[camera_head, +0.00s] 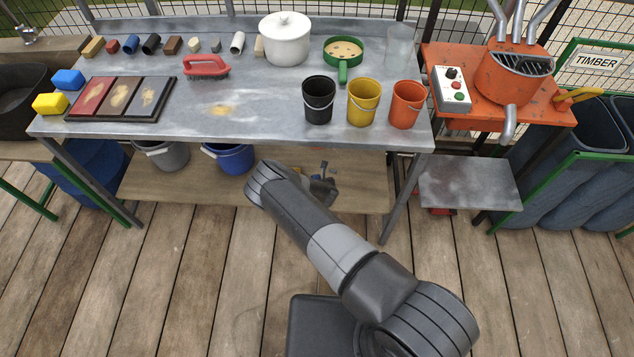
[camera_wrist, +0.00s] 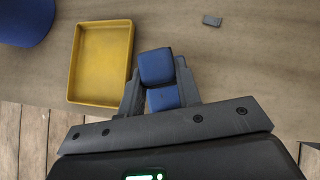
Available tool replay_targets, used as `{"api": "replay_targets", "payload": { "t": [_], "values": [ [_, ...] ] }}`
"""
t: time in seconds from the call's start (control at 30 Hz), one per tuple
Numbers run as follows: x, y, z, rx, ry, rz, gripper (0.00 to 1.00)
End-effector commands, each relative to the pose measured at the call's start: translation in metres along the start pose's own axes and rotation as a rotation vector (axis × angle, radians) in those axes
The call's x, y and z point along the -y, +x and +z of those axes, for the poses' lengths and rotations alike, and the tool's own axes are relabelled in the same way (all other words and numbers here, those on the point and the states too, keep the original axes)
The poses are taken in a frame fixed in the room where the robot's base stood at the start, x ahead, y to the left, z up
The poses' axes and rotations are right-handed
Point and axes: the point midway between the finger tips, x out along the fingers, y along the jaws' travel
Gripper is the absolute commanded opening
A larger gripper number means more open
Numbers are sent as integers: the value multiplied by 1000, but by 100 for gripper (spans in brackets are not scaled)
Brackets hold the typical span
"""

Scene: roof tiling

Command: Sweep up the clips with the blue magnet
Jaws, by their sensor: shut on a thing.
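My gripper (camera_wrist: 158,84) is shut on the blue magnet (camera_wrist: 155,66), which shows as two blue blocks between the fingers in the wrist view. It hangs over the lower shelf (camera_wrist: 240,75), close to the right side of a yellow tray (camera_wrist: 100,62). The tray looks empty. In the head view, my gripper (camera_head: 322,188) is small and partly hidden by my arm, in front of the lower shelf. A small dark grey piece (camera_wrist: 212,20) lies on the shelf at the upper right of the wrist view; I cannot tell whether it is a clip. No clips show clearly.
A blue bucket (camera_head: 230,158) and a grey bucket (camera_head: 166,155) stand on the lower shelf to the left. The grey worktop (camera_head: 270,105) above holds black, yellow and orange buckets and a red-handled brush (camera_head: 206,66). A table leg (camera_head: 402,200) stands to the right.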

Motion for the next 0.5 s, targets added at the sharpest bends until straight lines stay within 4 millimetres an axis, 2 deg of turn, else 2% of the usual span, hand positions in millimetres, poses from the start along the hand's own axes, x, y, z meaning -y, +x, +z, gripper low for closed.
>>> {"api": "replay_targets", "payload": {
  "t": [0.5],
  "values": [
    [0, -12, 13, 1, 0, 0, 11]
  ]
}}
